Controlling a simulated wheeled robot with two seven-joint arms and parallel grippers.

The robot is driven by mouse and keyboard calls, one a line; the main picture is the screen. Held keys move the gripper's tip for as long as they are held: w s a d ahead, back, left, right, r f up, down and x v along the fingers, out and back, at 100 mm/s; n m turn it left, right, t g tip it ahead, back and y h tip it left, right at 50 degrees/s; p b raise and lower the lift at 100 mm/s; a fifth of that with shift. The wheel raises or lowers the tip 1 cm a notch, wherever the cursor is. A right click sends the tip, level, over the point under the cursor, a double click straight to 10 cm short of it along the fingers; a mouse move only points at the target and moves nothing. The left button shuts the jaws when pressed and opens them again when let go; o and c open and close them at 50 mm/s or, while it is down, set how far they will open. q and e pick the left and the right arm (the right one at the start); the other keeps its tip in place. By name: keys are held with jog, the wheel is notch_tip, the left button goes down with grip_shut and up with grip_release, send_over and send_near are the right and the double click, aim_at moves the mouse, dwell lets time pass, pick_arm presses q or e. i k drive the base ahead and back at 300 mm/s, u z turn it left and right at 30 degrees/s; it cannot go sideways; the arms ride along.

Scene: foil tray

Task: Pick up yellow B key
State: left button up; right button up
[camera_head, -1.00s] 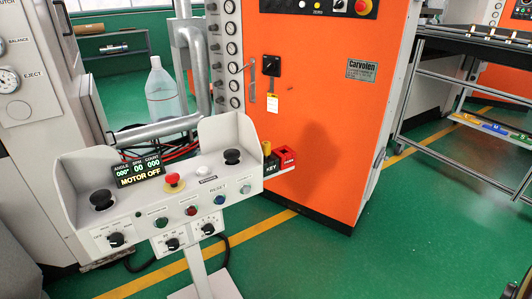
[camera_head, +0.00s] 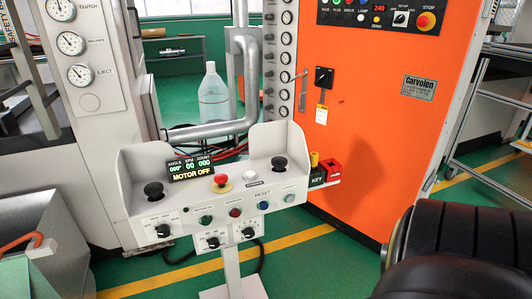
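A small yellow key (camera_head: 314,159) stands upright on a black block marked KEY (camera_head: 317,179), at the right end of the grey control console (camera_head: 150,205). A red block (camera_head: 331,170) sits just right of it. Whether the key bears a letter B is too small to read. A black ridged part of what looks like my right arm fills the lower right corner, apart from the key. Neither gripper's fingers show.
The console has black knobs, a red stop button (camera_head: 221,182) and a MOTOR OFF display (camera_head: 189,168). An orange cabinet (camera_head: 390,130) stands behind right. A clear bottle (camera_head: 213,97) is behind the console. Green floor with a yellow line lies in front.

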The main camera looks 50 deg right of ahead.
aim_at(314, 155)
jog(key=u, duration=0.05)
jog(key=k, duration=0.6)
jog(key=z, duration=1.3)
jog(key=i, duration=0.35)
jog(key=u, duration=0.1)
